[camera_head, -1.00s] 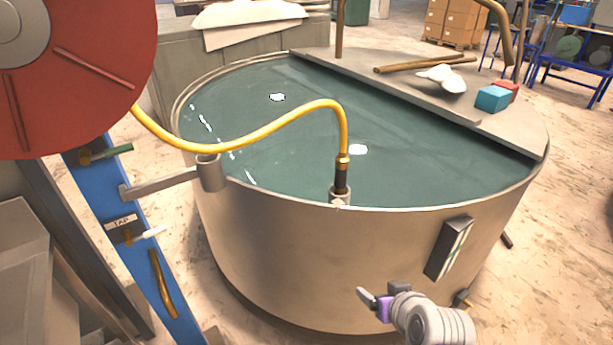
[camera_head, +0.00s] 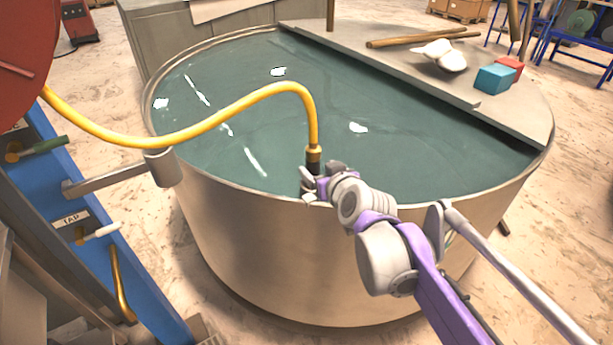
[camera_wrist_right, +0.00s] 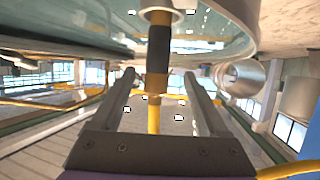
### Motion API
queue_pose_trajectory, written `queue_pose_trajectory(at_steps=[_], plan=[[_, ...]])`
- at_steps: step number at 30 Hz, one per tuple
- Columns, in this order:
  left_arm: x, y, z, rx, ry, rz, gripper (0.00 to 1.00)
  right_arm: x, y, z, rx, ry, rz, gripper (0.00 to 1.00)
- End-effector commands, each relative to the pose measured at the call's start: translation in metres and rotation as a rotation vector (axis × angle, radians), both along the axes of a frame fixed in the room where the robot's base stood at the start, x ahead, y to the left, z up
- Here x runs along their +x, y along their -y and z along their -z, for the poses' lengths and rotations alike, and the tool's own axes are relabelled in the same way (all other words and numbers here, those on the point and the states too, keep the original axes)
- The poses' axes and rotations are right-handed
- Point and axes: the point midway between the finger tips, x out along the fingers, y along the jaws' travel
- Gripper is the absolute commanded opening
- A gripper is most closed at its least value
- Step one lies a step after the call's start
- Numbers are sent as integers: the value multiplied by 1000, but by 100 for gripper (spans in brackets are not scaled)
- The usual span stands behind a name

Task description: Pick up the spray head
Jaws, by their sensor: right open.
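The spray head (camera_head: 313,160) is a black grip with a brass collar on the end of a yellow hose (camera_head: 240,101). It stands upright at the near rim of the round metal tank (camera_head: 270,265). My right gripper (camera_head: 307,184) is at the rim, right beside the spray head, and hides its lower end and holder. In the right wrist view, the black grip (camera_wrist_right: 158,48) shows in line with the gap between the two open fingers of my right gripper (camera_wrist_right: 159,78). Contact is not visible. My left gripper is not in view.
A grey board (camera_head: 420,75) covers the tank's back right, with sticks, a white object, a blue box (camera_head: 495,78) and a red box on it. A blue post (camera_head: 75,210) with a tap label and a red reel (camera_head: 25,60) stand at left. Dark water fills the tank.

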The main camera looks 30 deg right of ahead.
Motion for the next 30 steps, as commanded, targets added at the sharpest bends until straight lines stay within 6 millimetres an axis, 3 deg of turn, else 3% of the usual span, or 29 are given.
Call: queue_pose_trajectory(at_steps=[6,13,21,30], plan=[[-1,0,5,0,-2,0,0,29,5,13,0,-1,-2,77],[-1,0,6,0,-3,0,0,43,8,18,0,-1,-1,77],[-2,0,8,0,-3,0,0,76,18,31,0,-1,-1,77],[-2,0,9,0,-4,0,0,84,19,34,0,-1,-1,77]])
